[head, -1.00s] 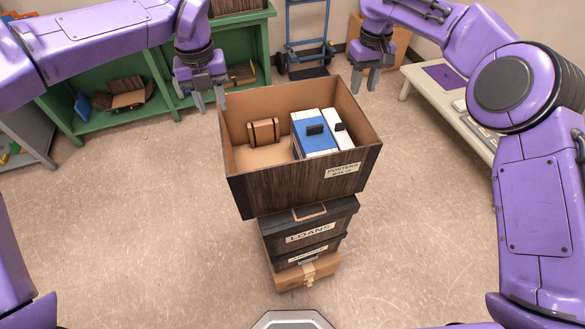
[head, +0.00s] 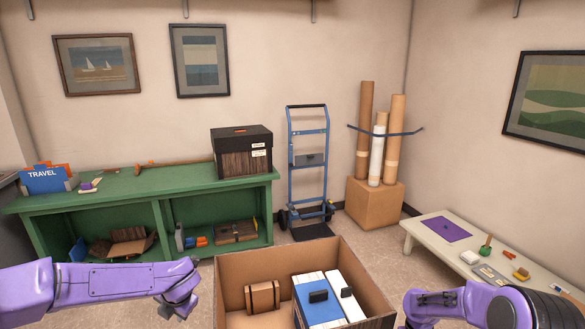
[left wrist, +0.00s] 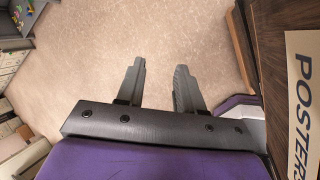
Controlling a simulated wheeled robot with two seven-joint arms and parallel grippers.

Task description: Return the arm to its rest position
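My left arm shows at the lower left of the head view, left of the open cardboard box (head: 232,273); its gripper is below or out of that view. In the left wrist view my left gripper (left wrist: 160,85) is open and empty, with two grey fingers apart over bare floor. The side of the box with its POSTERS label (left wrist: 303,100) is at the right of that view. My right arm shows at the lower right of the head view, and its gripper is out of view. The box holds a small brown case (head: 262,298) and blue and white binders (head: 320,300).
A green shelf unit (head: 150,187) stands at the back left with a dark lidded box (head: 241,152) on top. A low bench (head: 428,238) is at the right.

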